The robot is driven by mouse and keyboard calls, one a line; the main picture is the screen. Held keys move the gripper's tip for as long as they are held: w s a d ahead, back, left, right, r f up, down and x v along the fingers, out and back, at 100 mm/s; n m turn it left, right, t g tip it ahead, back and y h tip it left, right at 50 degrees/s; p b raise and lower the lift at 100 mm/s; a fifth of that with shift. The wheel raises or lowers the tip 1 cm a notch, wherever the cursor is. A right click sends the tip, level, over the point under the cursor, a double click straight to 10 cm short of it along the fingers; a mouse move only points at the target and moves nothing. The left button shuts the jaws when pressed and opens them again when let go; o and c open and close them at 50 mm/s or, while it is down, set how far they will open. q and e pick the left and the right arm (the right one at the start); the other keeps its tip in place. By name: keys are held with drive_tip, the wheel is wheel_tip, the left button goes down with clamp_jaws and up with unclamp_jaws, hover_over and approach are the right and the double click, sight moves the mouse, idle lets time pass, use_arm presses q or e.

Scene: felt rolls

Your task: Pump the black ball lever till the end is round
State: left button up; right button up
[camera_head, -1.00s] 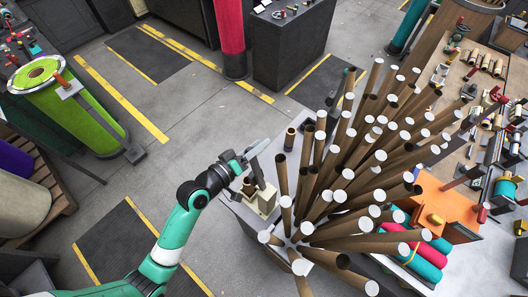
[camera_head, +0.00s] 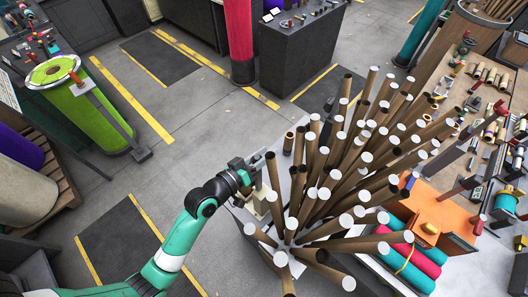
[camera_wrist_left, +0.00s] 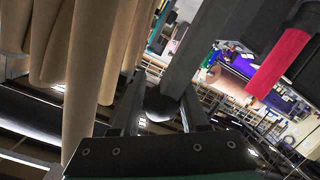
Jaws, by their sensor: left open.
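My left gripper (camera_head: 250,168) is at the left edge of the bundle of cardboard tubes, just above a small beige press-like device (camera_head: 256,206). In the left wrist view, a dark round ball (camera_wrist_left: 160,104) sits between my two open fingers (camera_wrist_left: 162,112). A grey bar (camera_wrist_left: 197,45) runs down from the top towards the ball and looks like its lever. I cannot tell whether the fingers touch the ball. The tube end in the device is hidden in the head view. My right gripper is not in view.
Many brown tubes with white ends (camera_head: 350,170) fan out right beside my left gripper. They also crowd the left of the wrist view (camera_wrist_left: 85,60). An orange block (camera_head: 437,215) and coloured rolls (camera_head: 412,262) lie further right. The grey floor (camera_head: 215,125) on the left is clear.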

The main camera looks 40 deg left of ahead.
use_arm(q)
drive_tip(key=o, duration=0.4)
drive_tip(key=shift+d, duration=0.2)
drive_tip(key=shift+c, duration=0.2)
drive_tip(key=shift+a, duration=0.1)
drive_tip(key=s+r+b, duration=0.1)
drive_tip(key=s+r, duration=0.1)
drive_tip(key=s, duration=0.9)
drive_tip(key=shift+s+d, duration=0.2)
drive_tip(key=shift+d, duration=0.1)
drive_tip(key=shift+r, duration=0.1)
